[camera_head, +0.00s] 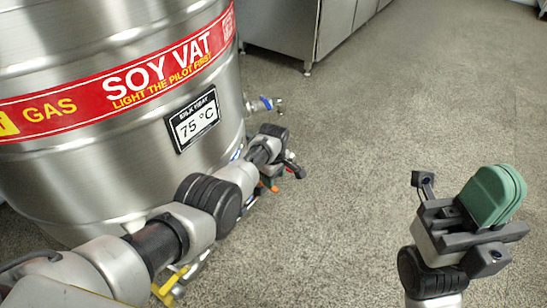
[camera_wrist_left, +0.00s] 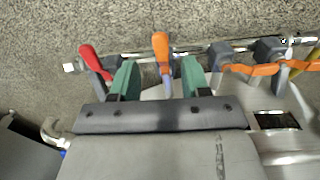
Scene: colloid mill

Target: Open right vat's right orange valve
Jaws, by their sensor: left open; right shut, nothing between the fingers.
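The right vat is a large steel cylinder with a red SOY VAT label (camera_head: 120,80). My left gripper (camera_head: 283,170) is low beside the vat's right side, its fingers mostly hidden by the wrist in the head view. In the left wrist view its two green fingers (camera_wrist_left: 158,78) are open. An orange valve handle (camera_wrist_left: 161,48) shows between them, pointing across the pipe; I cannot tell whether they touch it. More orange handles (camera_wrist_left: 248,69) lie along the pipe to the right. My right gripper (camera_head: 490,195) is shut and empty, raised over the floor at right.
A red handle (camera_wrist_left: 90,58) stands just left of the left gripper's fingers. The steel pipe (camera_wrist_left: 200,48) runs across behind the handles. A blue-handled tap (camera_head: 265,103) sticks out from the vat. Steel cabinets (camera_head: 285,28) stand at the back; the floor at right is clear.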

